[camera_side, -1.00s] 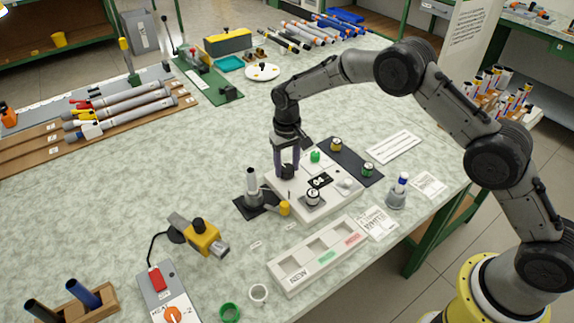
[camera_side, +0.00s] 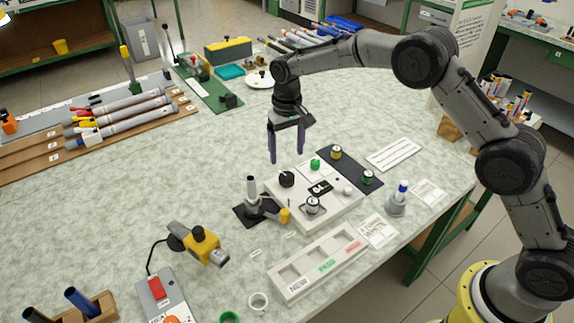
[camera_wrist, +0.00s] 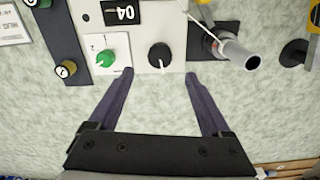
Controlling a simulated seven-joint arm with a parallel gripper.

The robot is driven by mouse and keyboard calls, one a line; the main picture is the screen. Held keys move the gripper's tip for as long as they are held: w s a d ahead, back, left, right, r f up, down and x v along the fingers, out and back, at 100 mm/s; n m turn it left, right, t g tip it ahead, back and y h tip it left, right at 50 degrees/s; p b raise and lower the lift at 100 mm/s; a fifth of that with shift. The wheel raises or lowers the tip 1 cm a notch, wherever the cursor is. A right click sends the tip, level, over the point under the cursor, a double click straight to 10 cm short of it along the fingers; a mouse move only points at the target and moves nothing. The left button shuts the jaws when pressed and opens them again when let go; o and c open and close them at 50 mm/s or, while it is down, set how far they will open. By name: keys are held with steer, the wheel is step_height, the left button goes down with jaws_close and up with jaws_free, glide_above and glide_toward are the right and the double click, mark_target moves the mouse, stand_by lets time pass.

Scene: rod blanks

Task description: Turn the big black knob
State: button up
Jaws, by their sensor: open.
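The big black knob (camera_side: 286,179) sits on the left back part of the white panel box (camera_side: 335,207). In the wrist view the black knob (camera_wrist: 160,54) shows a pale pointer line toward the gripper side. My gripper (camera_side: 286,158) is open and empty, raised above and behind the box, clear of the knob. In the wrist view my gripper's fingertips (camera_wrist: 160,73) are spread on either side of the knob's line, short of it. A smaller green knob (camera_wrist: 107,57) is beside the black one; the green knob also shows in the side view (camera_side: 315,164). A display (camera_wrist: 124,12) reads 04.
A grey upright cylinder on a black base (camera_side: 252,192) stands left of the box. A dark mat with small round pieces (camera_side: 350,170) lies behind it. A labelled tray (camera_side: 318,265) is in front.

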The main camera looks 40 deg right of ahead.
steer(key=shift+r, duration=2.8)
steer(key=s+d+r+t, duration=0.1)
steer(key=s+d+r, duration=0.15)
steer(key=r, duration=0.45)
steer(key=s+d+r+t, duration=0.1)
steer(key=s+d+r, duration=0.1)
steer(key=s+r, duration=0.3)
steer(key=s+d+r+t, duration=0.1)
steer(key=s+d+r, duration=0.1)
steer(key=r, duration=0.6)
steer(key=s+d+r+t, duration=0.1)
steer(key=s+r, duration=0.1)
steer(key=s, duration=0.5)
steer(key=s+d+r+t, duration=0.1)
steer(key=s+d+r, duration=0.1)
steer(key=s, duration=0.4)
steer(key=s+d+f+n, duration=0.1)
steer(key=s+f, duration=1.1)
steer(key=s, duration=0.4)
steer(key=shift+s+d+t, duration=0.15)
steer(key=shift+s+t, duration=0.1)
steer(key=shift+t, duration=0.05)
